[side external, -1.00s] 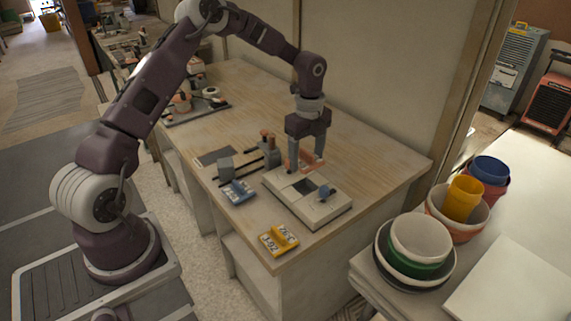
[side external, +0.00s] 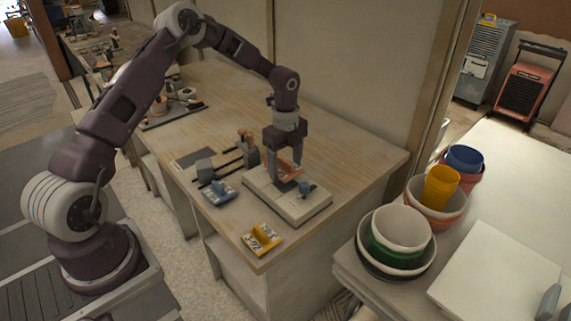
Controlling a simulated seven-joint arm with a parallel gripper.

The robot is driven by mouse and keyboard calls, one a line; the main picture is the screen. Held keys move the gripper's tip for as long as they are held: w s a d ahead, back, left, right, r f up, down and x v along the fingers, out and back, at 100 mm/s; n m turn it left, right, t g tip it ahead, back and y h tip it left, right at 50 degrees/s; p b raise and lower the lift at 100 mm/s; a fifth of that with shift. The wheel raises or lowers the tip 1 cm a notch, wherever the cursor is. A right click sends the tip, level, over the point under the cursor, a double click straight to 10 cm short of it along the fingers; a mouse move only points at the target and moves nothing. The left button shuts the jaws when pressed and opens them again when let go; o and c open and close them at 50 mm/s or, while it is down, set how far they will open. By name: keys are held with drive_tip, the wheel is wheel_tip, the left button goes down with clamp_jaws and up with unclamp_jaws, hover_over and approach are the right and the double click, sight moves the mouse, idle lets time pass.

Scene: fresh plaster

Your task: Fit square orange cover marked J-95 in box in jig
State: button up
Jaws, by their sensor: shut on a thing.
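My gripper (side external: 283,175) is shut on the orange cover (side external: 291,168), held just above the pale jig (side external: 318,209). The cover looks tilted and is partly hidden by the fingers; its J-95 mark cannot be read. The jig is a flat pale block near the bench's front corner, with a dark area in its top under the gripper and a blue knob (side external: 305,187) to the right. The box in the jig is too small and too covered to make out. I cannot tell whether the cover touches anything below.
A blue labelled piece (side external: 216,194) and a yellow labelled piece (side external: 262,238) lie on the bench (side external: 235,105) near its front edge. A dark clamp-like fixture (side external: 228,166) stands left of the jig.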

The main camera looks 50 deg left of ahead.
drive_tip(key=shift+f, duration=0.35)
idle(0.6)
drive_tip(key=shift+f, duration=0.9)
drive_tip(key=shift+f, duration=0.15)
drive_tip(key=shift+f, duration=0.65)
drive_tip(key=shift+s+f, duration=0.1)
drive_tip(key=shift+f, duration=0.1)
